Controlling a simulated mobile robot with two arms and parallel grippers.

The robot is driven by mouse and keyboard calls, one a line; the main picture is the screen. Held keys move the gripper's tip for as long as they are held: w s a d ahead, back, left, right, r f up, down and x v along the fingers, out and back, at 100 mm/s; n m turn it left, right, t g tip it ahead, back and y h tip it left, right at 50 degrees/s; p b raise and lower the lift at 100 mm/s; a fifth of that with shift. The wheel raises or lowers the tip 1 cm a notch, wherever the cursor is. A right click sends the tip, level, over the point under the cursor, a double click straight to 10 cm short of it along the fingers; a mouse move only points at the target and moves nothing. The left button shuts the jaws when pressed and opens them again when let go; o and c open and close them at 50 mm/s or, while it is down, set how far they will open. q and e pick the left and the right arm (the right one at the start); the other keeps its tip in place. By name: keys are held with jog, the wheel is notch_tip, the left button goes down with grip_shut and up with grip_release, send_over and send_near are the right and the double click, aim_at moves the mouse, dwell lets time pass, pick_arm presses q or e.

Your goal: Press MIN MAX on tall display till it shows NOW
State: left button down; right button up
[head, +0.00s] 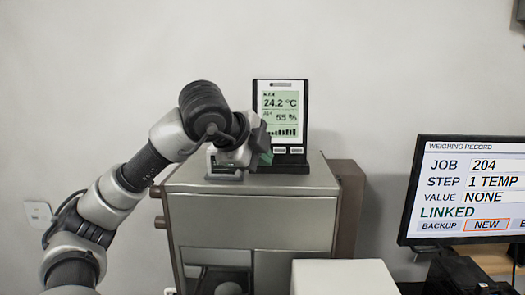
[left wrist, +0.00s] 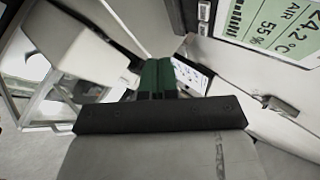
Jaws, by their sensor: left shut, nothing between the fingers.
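The tall display (head: 281,100) stands upright on a grey metal cabinet against the wall. Its pale green screen reads 24.2 °C and 55 %, with a row of bars below; the small label above the temperature is too small to read. Two buttons (head: 288,150) sit side by side under the screen; their lettering is unreadable. The display also shows tilted at the upper right of the left wrist view (left wrist: 270,25). My left gripper (head: 265,158) is shut and empty, its green fingertips (left wrist: 158,76) just left of the display's base. I cannot tell whether they touch it. My right gripper is out of view.
The grey cabinet (head: 250,215) has a flat top and an open front below. A white box (head: 343,278) is in front of it. At right, a monitor (head: 470,190) shows job 204, step 1 TEMP, value NONE, LINKED. A socket (head: 39,214) is on the left wall.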

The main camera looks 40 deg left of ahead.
pick_arm(q)
jog(key=shift+w+a+f+p, duration=0.15)
jog(key=shift+w+a+f, duration=0.1)
jog(key=shift+w+a, duration=0.95)
jog(key=shift+w+a+f+p, duration=0.15)
jog(key=shift+w+a+f, duration=0.1)
jog(key=shift+w+a, duration=0.95)
jog(key=shift+w+d, duration=0.15)
jog(key=shift+w, duration=0.15)
jog(key=shift+w+a, duration=0.2)
jog(key=shift+w+a+f, duration=0.1)
jog(key=shift+w+a, duration=0.1)
jog(key=shift+w, duration=0.05)
dwell(0.9)
dwell(0.4)
jog(key=shift+s+d, duration=0.5)
jog(key=shift+s, duration=0.1)
jog(key=shift+b, duration=0.3)
jog(key=shift+s+d+r+b, duration=0.2)
jog(key=shift+s+d+r, duration=0.05)
jog(key=shift+s+d, duration=0.65)
jog(key=shift+s+d+r+b, duration=0.15)
jog(key=shift+s+d+r, duration=0.1)
jog(key=shift+s+d, duration=0.6)
jog(key=shift+s+a, duration=0.1)
jog(key=shift+a, duration=0.1)
dwell(0.8)
